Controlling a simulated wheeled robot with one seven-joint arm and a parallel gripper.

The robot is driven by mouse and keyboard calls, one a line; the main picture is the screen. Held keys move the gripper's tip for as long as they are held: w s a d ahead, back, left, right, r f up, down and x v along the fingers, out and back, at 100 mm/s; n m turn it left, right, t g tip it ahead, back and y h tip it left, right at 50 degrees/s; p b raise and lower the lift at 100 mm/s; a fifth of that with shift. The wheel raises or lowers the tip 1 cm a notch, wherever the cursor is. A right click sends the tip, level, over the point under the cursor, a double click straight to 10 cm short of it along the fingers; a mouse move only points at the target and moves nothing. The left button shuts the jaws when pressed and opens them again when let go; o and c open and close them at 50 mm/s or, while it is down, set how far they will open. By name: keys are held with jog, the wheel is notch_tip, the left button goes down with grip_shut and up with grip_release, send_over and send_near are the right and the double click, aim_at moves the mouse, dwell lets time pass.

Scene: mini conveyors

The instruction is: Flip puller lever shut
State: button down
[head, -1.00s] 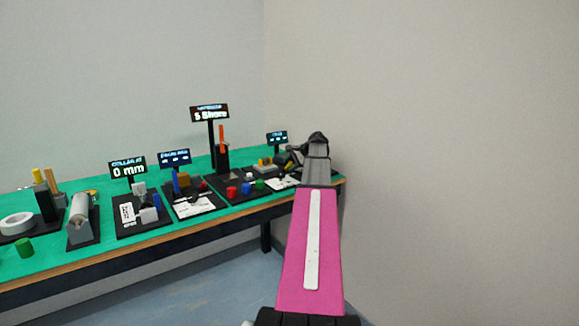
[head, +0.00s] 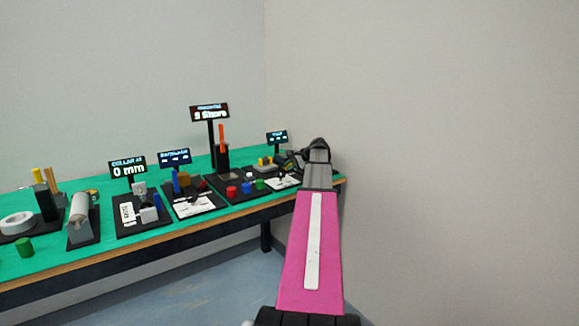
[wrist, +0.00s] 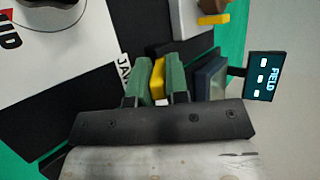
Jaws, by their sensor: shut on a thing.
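In the wrist view, my gripper (wrist: 158,62) has its two green fingers closed on a yellow piece, which looks like the puller lever (wrist: 157,80). The piece sits between the fingers above a black base. A white label (wrist: 123,72) with partly hidden letters lies just left of the fingers. In the head view, my gripper (head: 292,162) is small and partly hidden by my arm at the right end of the green table. The lever cannot be made out there, and how far it is turned cannot be told.
A small sign (wrist: 265,78) stands right of the fingers in the wrist view. A grey block (wrist: 190,22) with another yellow piece (wrist: 213,19) is beyond them. A white card (wrist: 60,55) lies at left. Several stations line the green table (head: 60,262); the wall is close on the right.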

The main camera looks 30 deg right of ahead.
jog(key=c, duration=1.1)
grip_release()
jog(key=shift+s, duration=0.1)
